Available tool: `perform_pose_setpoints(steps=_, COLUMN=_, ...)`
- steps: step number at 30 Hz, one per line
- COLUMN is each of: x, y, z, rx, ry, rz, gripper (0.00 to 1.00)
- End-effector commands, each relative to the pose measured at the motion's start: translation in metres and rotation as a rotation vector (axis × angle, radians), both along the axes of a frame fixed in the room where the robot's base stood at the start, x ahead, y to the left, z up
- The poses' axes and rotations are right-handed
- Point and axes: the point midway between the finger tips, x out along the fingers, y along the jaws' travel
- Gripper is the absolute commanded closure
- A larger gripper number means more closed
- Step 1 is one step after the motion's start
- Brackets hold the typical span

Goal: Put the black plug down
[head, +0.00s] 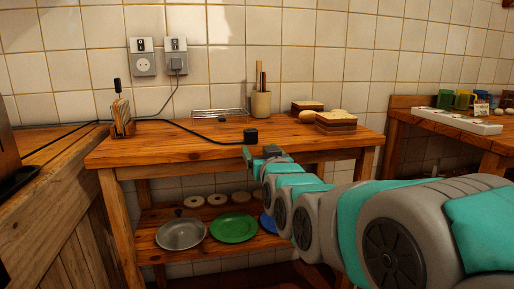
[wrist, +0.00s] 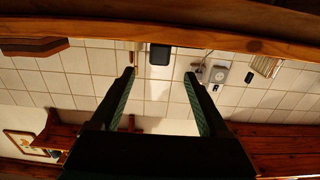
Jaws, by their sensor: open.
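The black plug (head: 250,135) rests on the wooden table (head: 190,146) close to its front edge, with its black cord running back to the left. In the wrist view, which looks upside down, the plug (wrist: 160,54) shows just beyond the gap between the fingers. My gripper (head: 258,153) is at the table's front edge, just in front of the plug. In the wrist view my gripper (wrist: 160,76) is open, its fingers spread apart with nothing between them.
Behind the plug are a wire rack (head: 219,114), a utensil pot (head: 261,104) and layered cake-like blocks (head: 336,122). Wall sockets (head: 143,62) are above. Plates, including a green one (head: 233,228), lie on the lower shelf.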

Motion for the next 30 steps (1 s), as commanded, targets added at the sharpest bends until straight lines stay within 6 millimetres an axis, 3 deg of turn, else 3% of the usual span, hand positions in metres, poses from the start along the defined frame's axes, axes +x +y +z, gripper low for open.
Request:
perform_pose_setpoints(steps=6, x=-0.018, y=-0.005, z=0.002, rx=0.001, ry=-0.004, rz=0.0, gripper=0.21)
perform_pose_setpoints(steps=16, x=-0.022, y=-0.006, z=0.001, rx=0.0, ry=-0.001, rz=0.0, gripper=0.21)
perform_pose_setpoints(steps=19, x=-0.024, y=-0.011, z=-0.008, rx=-0.009, ry=0.031, rz=-0.004, gripper=0.21)
perform_pose_setpoints(steps=22, x=-0.032, y=-0.023, z=-0.036, rx=-0.037, ry=0.134, rz=-0.015, gripper=0.21)
perform_pose_setpoints(steps=25, x=-0.053, y=-0.044, z=-0.082, rx=-0.079, ry=0.309, rz=-0.033, gripper=0.21)
perform_pose_setpoints(steps=30, x=-0.116, y=-0.086, z=-0.168, rx=-0.15, ry=0.664, rz=-0.074, gripper=0.21)
